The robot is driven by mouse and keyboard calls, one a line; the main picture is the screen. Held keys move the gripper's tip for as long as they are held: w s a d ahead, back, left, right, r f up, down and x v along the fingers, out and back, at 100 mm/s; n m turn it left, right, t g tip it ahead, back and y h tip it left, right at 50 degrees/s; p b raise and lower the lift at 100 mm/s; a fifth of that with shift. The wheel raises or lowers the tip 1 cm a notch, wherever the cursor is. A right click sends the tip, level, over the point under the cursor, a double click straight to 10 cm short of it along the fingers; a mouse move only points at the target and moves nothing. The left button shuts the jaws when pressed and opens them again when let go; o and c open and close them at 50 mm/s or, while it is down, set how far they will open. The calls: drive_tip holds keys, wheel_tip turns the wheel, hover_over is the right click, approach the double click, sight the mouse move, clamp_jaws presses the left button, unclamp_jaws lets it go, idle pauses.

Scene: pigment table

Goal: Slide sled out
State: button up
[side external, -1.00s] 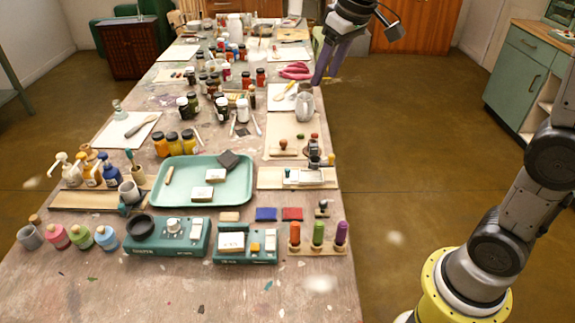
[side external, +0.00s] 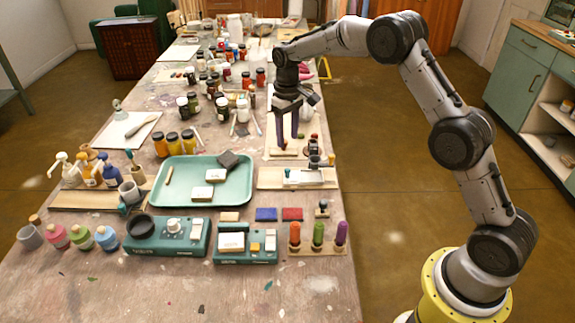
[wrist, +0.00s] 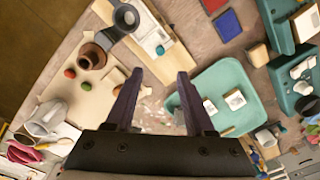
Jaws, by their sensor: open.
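The likely sled is a pale flat plate with a small blue knob (side external: 304,177), lying on a wooden board (side external: 264,179) at the table's right edge. A dark upright fitting (side external: 314,161) stands by its far right end. In the wrist view the pale plate (wrist: 150,35) lies on its board at the top, with a grey ring-shaped part (wrist: 125,18) at its left. My gripper (side external: 288,144) is open and empty, fingers pointing down, above the table beyond the board. In the wrist view my fingers (wrist: 159,73) are spread below the plate, apart from it.
A green tray (side external: 238,195) with small blocks lies left of the board. A board with small round pieces (wrist: 90,100) is left of my fingers. Ink pads (side external: 266,214) and colored-handled stamps (side external: 318,233) stand in front. Jars crowd the table's far part.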

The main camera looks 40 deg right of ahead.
sight(287, 169)
wheel_tip(287, 169, down, 11)
drive_tip(key=shift+f, duration=0.15)
idle(0.4)
clamp_jaws()
idle(1.2)
